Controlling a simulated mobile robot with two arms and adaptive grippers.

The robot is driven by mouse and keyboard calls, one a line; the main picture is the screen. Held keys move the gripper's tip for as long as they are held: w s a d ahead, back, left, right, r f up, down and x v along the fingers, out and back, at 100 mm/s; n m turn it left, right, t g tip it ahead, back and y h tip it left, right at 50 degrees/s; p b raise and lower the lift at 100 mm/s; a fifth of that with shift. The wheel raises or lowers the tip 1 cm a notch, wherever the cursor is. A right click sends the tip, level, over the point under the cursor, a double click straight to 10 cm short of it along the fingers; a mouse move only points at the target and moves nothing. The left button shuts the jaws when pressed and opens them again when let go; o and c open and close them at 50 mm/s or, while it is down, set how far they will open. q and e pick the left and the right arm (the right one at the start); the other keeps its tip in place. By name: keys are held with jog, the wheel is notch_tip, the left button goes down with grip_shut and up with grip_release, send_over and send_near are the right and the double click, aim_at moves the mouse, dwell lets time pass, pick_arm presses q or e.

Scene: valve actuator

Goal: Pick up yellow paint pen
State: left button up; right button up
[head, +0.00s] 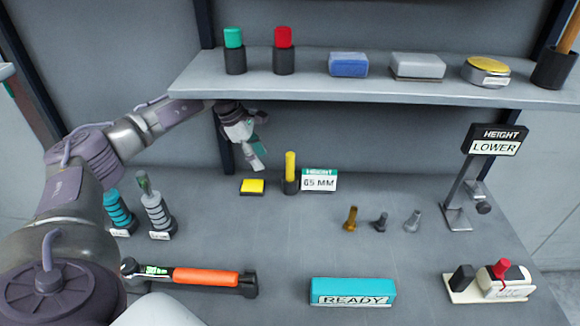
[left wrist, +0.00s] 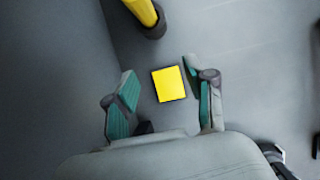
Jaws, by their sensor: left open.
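The yellow paint pen (head: 290,166) stands upright in a small black holder (head: 291,187) on the bench, just left of the "65 MM" sign. In the left wrist view the yellow pen (left wrist: 142,10) shows at the top edge, partly cut off. My left gripper (head: 261,143) is open and empty, under the shelf, to the left of the pen and apart from it. In the left wrist view its fingers (left wrist: 160,76) are spread, with a flat yellow block (left wrist: 168,84) seen between them, lower down on the bench. My right gripper is not in view.
The shelf (head: 300,86) overhangs the back, holding green and red pieces, blocks and a yellow-topped disc.

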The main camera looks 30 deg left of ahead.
aim_at(290, 167)
pick_arm(q)
jog(key=w+d+f+p, duration=0.1)
jog(key=d, duration=0.1)
jog(key=w+d+f+p, duration=0.1)
jog(key=w+d+f, duration=0.1)
jog(key=w+d+f+p, duration=0.1)
jog(key=d, duration=0.2)
jog(key=shift+w+d+f, duration=0.1)
jog(key=shift+w+f, duration=0.05)
jog(key=shift+w, duration=0.2)
jog(key=shift+f, duration=0.3)
jog(key=c, duration=0.9)
grip_shut()
jog(key=shift+r, duration=0.1)
